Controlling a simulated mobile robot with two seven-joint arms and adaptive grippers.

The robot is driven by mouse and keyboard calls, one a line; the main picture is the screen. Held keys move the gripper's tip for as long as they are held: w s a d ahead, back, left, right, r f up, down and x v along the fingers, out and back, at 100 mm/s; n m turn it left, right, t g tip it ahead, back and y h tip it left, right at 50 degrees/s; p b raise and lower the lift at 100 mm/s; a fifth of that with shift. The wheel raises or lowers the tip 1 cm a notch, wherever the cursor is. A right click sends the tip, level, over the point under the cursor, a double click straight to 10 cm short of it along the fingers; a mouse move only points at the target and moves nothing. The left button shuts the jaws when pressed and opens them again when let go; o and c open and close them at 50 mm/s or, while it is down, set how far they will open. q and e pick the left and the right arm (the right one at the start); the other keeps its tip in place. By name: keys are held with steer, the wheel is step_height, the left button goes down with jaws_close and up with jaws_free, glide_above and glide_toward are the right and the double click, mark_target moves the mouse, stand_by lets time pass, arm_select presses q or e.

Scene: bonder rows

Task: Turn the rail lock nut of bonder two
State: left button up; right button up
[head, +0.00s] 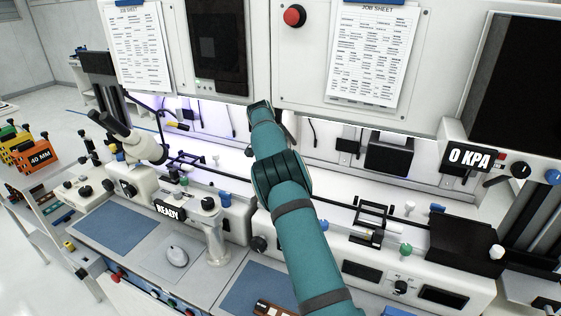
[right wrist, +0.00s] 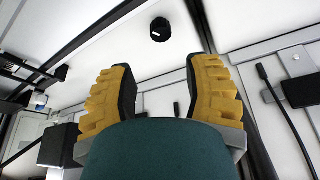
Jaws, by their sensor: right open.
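My right arm reaches up across the middle of the head view, and its gripper end is mostly hidden there. In the right wrist view my right gripper (right wrist: 162,72) is open, its yellow ribbed fingers apart with nothing between them. A black round knob (right wrist: 160,29) with a white mark sits on a pale panel beyond the fingertips, apart from them. A dark rail (head: 338,203) runs along the bench behind the arm. A green knob (head: 405,250) and a blue knob (head: 225,199) stand near it. I cannot tell which part is the lock nut. My left gripper is not in view.
A 0 KPA display (head: 470,157) is at right. Panels with job sheets (head: 372,50) overhang the bench. Blue mats (head: 115,228) lie in front; a black cable (right wrist: 290,122) hangs at right in the wrist view.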

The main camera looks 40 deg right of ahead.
steer(key=s+d+f+n+t+h+b, duration=0.1)
steer(key=s+d+n, duration=0.35)
steer(key=n, duration=0.45)
steer(key=s+d+f+n+h+b, duration=0.1)
steer(key=s+d+f+n, duration=0.15)
steer(key=d+n, duration=0.45)
steer(key=a+n+t, duration=0.1)
steer(key=a+n, duration=0.1)
steer(key=n, duration=0.5)
steer(key=a+n+t, duration=0.2)
steer(key=n, duration=0.5)
steer(key=a+n+t, duration=0.1)
steer(key=a+n, duration=0.2)
steer(key=n, duration=0.5)
steer(key=shift+s+a+r+b, duration=0.1)
steer(key=shift+s+r+b, duration=0.2)
steer(key=shift+s+r, duration=0.1)
steer(key=a+n, duration=0.1)
steer(key=n, duration=0.1)
steer(key=a+n+t+y, duration=0.1)
steer(key=a+n, duration=0.1)
steer(key=n, duration=0.1)
steer(key=a+n+t, duration=0.1)
steer(key=n, duration=0.2)
steer(key=shift+w+a+y, duration=0.3)
steer(key=shift+w, duration=0.05)
steer(key=x, duration=1.3)
steer(key=shift+r+p, duration=0.1)
steer(key=shift+p, duration=0.3)
